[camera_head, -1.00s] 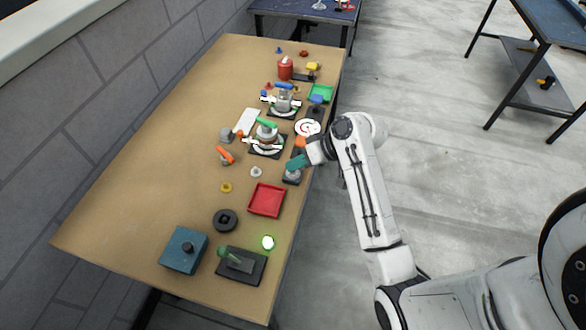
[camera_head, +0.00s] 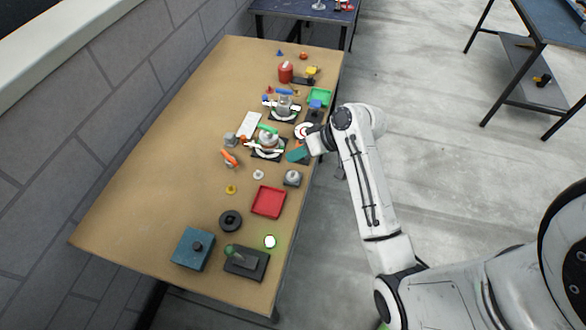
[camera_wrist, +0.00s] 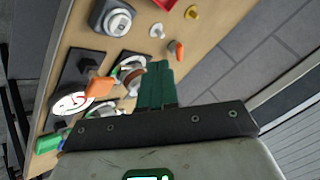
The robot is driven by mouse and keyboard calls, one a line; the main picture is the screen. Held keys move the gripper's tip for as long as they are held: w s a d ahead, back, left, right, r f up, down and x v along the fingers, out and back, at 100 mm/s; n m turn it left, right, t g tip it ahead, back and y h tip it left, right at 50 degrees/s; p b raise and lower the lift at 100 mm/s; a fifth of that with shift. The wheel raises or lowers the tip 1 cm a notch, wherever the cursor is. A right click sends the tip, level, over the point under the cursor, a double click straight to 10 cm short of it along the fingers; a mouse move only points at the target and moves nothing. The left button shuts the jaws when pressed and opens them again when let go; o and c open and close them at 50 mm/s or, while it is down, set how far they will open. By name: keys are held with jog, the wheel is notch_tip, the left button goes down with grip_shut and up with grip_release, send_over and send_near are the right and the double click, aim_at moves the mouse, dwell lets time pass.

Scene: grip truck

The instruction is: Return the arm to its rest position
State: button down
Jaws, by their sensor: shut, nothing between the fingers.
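My arm reaches in from the right over the floor. A grey round knob on a dark base (camera_head: 293,177) stands just below the gripper in the head view, apart from it. It also shows in the wrist view (camera_wrist: 117,21).
A device with a green handle (camera_head: 266,130) stands close left of my gripper. The floor (camera_head: 430,150) right of the table is open.

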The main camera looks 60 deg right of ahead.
dwell(0.8)
jog(key=s+a+f+g, duration=0.1)
jog(key=s+a, duration=0.1)
jog(key=a, duration=0.1)
jog(key=s+a+f+g, duration=0.1)
jog(key=s+a+f, duration=0.1)
jog(key=a, duration=0.1)
jog(key=s+a+f+n+g, duration=0.1)
jog(key=s+a+f, duration=0.1)
jog(key=a, duration=0.1)
jog(key=shift+s+a+h+b, duration=0.1)
jog(key=shift+a+h+b, duration=0.05)
jog(key=shift+h+b, duration=0.15)
jog(key=s+a+n+g+h, duration=0.2)
jog(key=s+a+g+h, duration=0.1)
jog(key=s, duration=1)
jog(key=shift+a+f+g+h, duration=0.35)
jog(key=shift+a+g, duration=0.25)
jog(key=shift+a, duration=0.1)
